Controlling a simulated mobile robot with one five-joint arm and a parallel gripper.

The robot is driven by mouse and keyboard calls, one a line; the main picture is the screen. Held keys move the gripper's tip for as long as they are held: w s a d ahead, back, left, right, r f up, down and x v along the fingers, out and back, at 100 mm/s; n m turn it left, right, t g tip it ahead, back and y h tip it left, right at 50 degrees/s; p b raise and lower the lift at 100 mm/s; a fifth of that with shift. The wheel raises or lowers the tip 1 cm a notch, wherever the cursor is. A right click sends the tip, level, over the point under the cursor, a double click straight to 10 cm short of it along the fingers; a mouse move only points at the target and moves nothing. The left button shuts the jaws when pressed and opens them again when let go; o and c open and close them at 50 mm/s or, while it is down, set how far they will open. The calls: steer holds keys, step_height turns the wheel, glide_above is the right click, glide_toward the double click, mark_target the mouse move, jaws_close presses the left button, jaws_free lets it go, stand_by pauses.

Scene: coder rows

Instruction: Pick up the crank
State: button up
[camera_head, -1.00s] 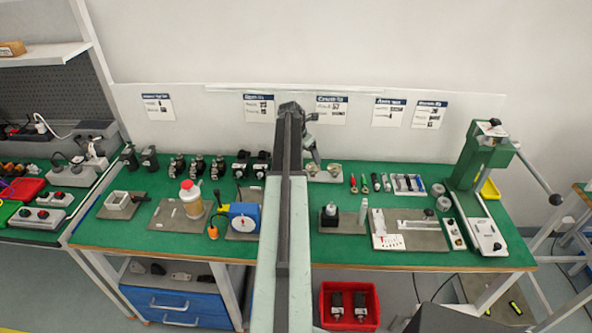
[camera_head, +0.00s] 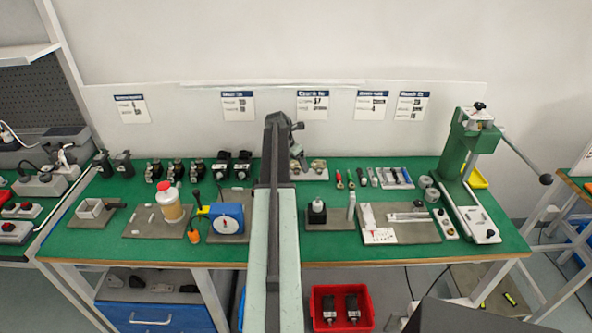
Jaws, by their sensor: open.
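The crank cannot be told apart for certain among the small parts on the green bench (camera_head: 275,252). A grey plate under a wall sheet headed roughly "Crank" bears small brass-coloured parts (camera_head: 318,164), just right of my arm's end. My gripper (camera_head: 301,166) hangs from the arm's far end above the back of the bench, beside these parts. It is open, small and partly hidden behind the arm; its fingers are hard to make out, and nothing is seen in it. My arm hides a strip of the bench's middle.
Left of my arm stand a white bottle (camera_head: 170,207), a blue device (camera_head: 227,217) and several black parts (camera_head: 222,162). To the right are small tools (camera_head: 397,177) and a green press (camera_head: 468,150) with a protruding lever. A red bin (camera_head: 342,307) sits below the bench.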

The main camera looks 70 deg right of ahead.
mark_target(295, 165)
steer(key=shift+r, duration=0.1)
steer(key=c, duration=1.6)
steer(key=shift+o, duration=0.2)
steer(key=shift+r+p, duration=0.45)
step_height(295, 165, up, 3)
steer(key=p, duration=0.3)
steer(key=s+a+r+p, duration=0.1)
steer(key=s+a, duration=0.9)
steer(key=a, duration=0.2)
steer(key=shift+a, duration=0.25)
